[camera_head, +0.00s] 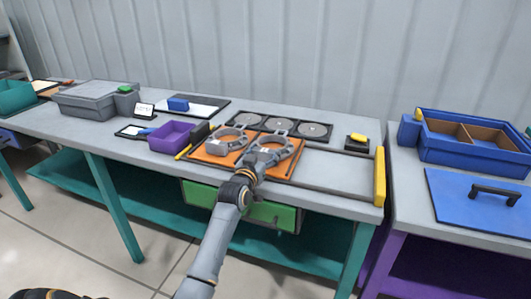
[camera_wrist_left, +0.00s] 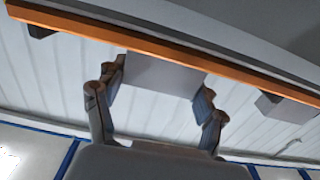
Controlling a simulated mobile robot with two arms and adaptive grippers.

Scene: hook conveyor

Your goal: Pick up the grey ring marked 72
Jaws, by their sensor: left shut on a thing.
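Two grey rings lie at the orange board (camera_head: 208,157) on the bench; their markings are too small to read. The left ring (camera_head: 236,134) is apart from my gripper. My left gripper (camera_head: 261,160) is at the near side of the right ring (camera_head: 291,150), partly covering it. In the left wrist view my gripper's fingers (camera_wrist_left: 160,105) are closed on the two sides of a grey block (camera_wrist_left: 165,75), which looks like part of that ring. An orange strip (camera_wrist_left: 130,40) crosses above it. My right gripper is in neither view.
Behind the board is a dark panel with several round discs (camera_head: 313,130). A purple bin (camera_head: 172,136) stands to the left. A rail ending in a yellow block (camera_head: 379,177) is at right. A blue box (camera_head: 470,148) and blue lid (camera_head: 475,198) occupy the right table.

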